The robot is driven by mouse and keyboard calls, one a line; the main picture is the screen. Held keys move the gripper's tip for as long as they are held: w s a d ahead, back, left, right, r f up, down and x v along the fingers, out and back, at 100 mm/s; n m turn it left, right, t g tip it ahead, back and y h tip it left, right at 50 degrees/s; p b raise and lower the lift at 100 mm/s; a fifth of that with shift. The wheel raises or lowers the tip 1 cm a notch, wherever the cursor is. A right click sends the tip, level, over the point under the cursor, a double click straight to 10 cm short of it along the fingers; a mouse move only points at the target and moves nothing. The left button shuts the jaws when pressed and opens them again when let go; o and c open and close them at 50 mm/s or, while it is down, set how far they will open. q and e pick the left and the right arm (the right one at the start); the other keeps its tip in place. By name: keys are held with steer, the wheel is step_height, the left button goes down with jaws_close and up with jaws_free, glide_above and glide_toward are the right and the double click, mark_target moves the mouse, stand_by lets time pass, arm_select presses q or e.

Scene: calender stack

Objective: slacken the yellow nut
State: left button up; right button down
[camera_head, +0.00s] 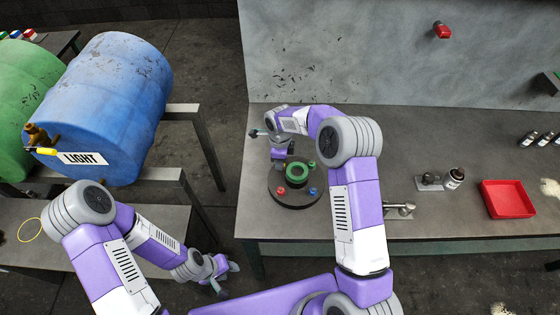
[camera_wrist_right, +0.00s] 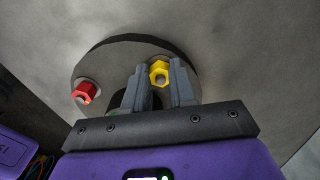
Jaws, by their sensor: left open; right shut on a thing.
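The yellow nut (camera_wrist_right: 159,72) sits on a bolt near the edge of a dark round disc (camera_wrist_right: 100,60). My right gripper (camera_wrist_right: 159,84) has its two fingers on either side of the nut and is shut on it. In the head view my right gripper (camera_head: 280,162) reaches down at the back left of the disc (camera_head: 292,203) and hides the yellow nut. A red nut (camera_wrist_right: 85,92) stands on the disc, apart from the gripper. My left gripper (camera_head: 222,280) is open and empty, low in front of the bench.
The disc carries a green ring (camera_head: 297,173), with green, red and blue nuts around it. The grey bench (camera_head: 410,160) also holds metal fittings (camera_head: 430,182) and a red tray (camera_head: 508,199) to the right. A blue barrel (camera_head: 115,105) on a stand is at the left.

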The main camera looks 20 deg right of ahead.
steer(key=n+b, duration=0.1)
steer(key=n, duration=0.2)
steer(key=shift+n, duration=0.4)
steer(key=n, duration=0.4)
steer(key=shift+s+n, duration=0.1)
steer(key=shift+n, duration=0.2)
steer(key=n, duration=0.4)
steer(key=shift+s+b, duration=0.1)
steer(key=shift+b, duration=0.25)
steer(key=n, duration=0.5)
steer(key=shift+d, duration=0.15)
steer(key=n, duration=0.4)
steer(key=shift+s+d+n, duration=0.1)
steer(key=shift+n, duration=0.2)
steer(key=n, duration=0.9)
steer(key=shift+d+p, duration=0.1)
steer(key=shift+p, duration=0.2)
steer(key=n, duration=0.4)
steer(key=shift+n, duration=0.3)
